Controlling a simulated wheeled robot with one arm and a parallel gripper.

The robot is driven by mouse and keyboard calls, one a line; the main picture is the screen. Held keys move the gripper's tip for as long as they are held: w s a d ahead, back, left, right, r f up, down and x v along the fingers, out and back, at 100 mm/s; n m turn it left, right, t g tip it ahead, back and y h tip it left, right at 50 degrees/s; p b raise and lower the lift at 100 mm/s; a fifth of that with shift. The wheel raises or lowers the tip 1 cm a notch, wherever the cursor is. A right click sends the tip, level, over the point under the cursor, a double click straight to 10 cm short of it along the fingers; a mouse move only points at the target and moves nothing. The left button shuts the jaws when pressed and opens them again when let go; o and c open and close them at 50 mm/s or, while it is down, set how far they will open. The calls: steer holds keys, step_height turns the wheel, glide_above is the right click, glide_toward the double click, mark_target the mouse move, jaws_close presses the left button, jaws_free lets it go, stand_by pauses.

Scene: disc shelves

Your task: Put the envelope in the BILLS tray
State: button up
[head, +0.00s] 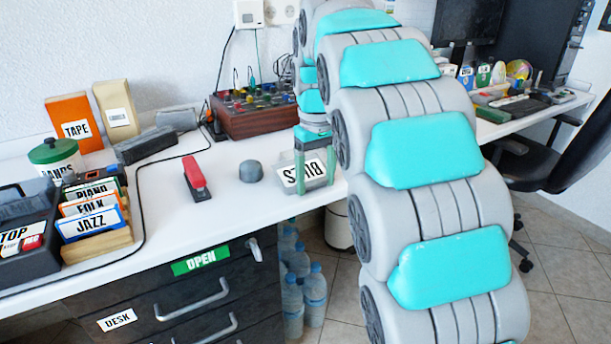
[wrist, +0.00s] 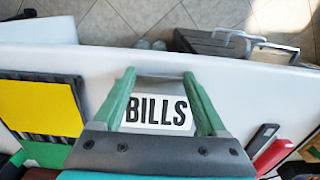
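My gripper (wrist: 159,76) has its two green fingers spread apart, with no envelope visible between them. It also shows in the head view (head: 315,172), low over the front edge of the white desk. Beneath and between the fingers is the grey BILLS tray (wrist: 160,84) with its white BILLS label (wrist: 155,112). In the head view the label (head: 303,174) appears upside down, partly behind a finger. I cannot tell whether the fingers touch the tray. I cannot pick out an envelope; a yellow panel (wrist: 40,106) in a dark frame lies left in the wrist view, its nature unclear.
A red stapler (head: 195,178) and grey dome (head: 251,171) stand on the desk left of my gripper. A wooden box of knobs (head: 255,115) is behind. A file rack (head: 98,240) stands at left. Dark drawers (head: 200,300) are below; my arm hides much at right.

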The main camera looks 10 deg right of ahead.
steer(key=c, duration=0.9)
steer(key=shift+r, duration=0.15)
